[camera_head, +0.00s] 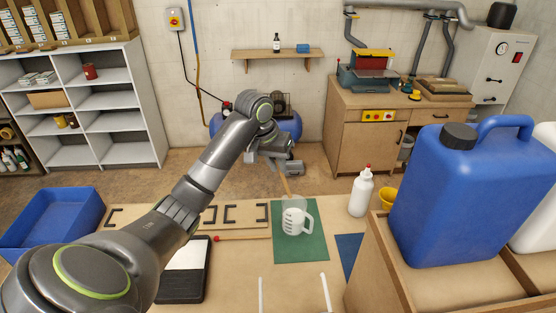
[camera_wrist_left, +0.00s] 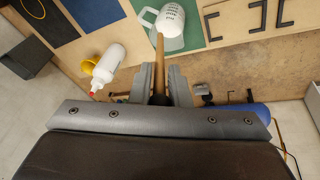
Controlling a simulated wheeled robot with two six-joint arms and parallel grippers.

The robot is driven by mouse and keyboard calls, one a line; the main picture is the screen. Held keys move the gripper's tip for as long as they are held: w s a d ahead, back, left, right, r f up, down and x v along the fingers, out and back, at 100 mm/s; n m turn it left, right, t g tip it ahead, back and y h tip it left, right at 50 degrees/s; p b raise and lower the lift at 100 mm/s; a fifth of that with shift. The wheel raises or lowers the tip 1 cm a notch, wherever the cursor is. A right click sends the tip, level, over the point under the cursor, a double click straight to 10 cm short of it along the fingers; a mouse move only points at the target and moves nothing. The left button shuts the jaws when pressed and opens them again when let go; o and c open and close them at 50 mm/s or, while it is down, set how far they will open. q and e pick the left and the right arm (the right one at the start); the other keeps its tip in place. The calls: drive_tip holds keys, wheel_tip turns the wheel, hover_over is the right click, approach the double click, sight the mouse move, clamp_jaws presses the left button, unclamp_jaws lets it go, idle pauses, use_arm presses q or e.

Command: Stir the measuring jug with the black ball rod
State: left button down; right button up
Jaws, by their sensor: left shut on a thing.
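My left gripper (camera_head: 279,167) is shut on a wooden rod and holds it above the measuring jug. The rod (camera_head: 285,184) slants down to the jug's mouth; its lower end is hidden, so I cannot see a ball or its colour. The rod also shows between the fingers (camera_wrist_left: 160,78) in the left wrist view. The clear measuring jug (camera_head: 295,219) with dark markings and white contents stands upright on a green mat (camera_head: 314,250), its handle to the right. It also shows in the left wrist view (camera_wrist_left: 169,20). My right gripper is not in view.
Another rod (camera_head: 240,238) with a red end lies left of the mat. A white bottle (camera_head: 360,195) and yellow cup (camera_head: 387,198) stand to the right, near a large blue canister (camera_head: 455,195). A black-framed tray (camera_head: 185,270) and blue bin (camera_head: 50,220) are left.

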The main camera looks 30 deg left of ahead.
use_arm(q)
drive_tip(key=s+d, duration=0.2)
drive_tip(key=s, duration=0.3)
drive_tip(key=shift+s+d, duration=0.25)
drive_tip(key=shift+d, duration=0.05)
idle(0.4)
